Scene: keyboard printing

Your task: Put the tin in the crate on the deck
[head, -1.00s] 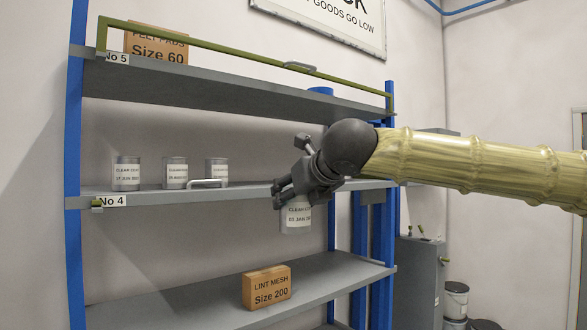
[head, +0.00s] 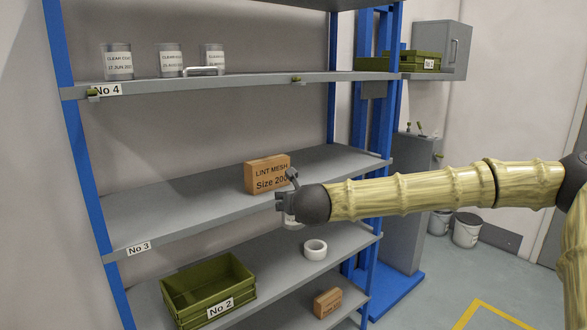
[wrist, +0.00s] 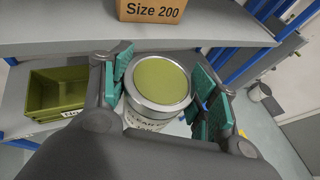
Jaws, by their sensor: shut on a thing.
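My gripper (wrist: 163,98) is shut on a tin (wrist: 160,84) with a green lid and a metal rim, its teal pads on both sides. In the head view the tin (head: 292,221) is mostly hidden behind my dark wrist, in front of the No 3 shelf. An open green crate (head: 207,289) sits on the No 2 deck (head: 278,272), below and to the left of my gripper. The crate (wrist: 58,90) also shows at the left in the wrist view, and looks empty.
A Lint Mesh box (head: 268,174) stands on the No 3 shelf (head: 180,207), just behind my gripper. A white roll (head: 315,249) lies on the No 2 deck, right of the crate. Three tins (head: 170,60) stand on the No 4 shelf. A small brown box (head: 327,303) lies lower right.

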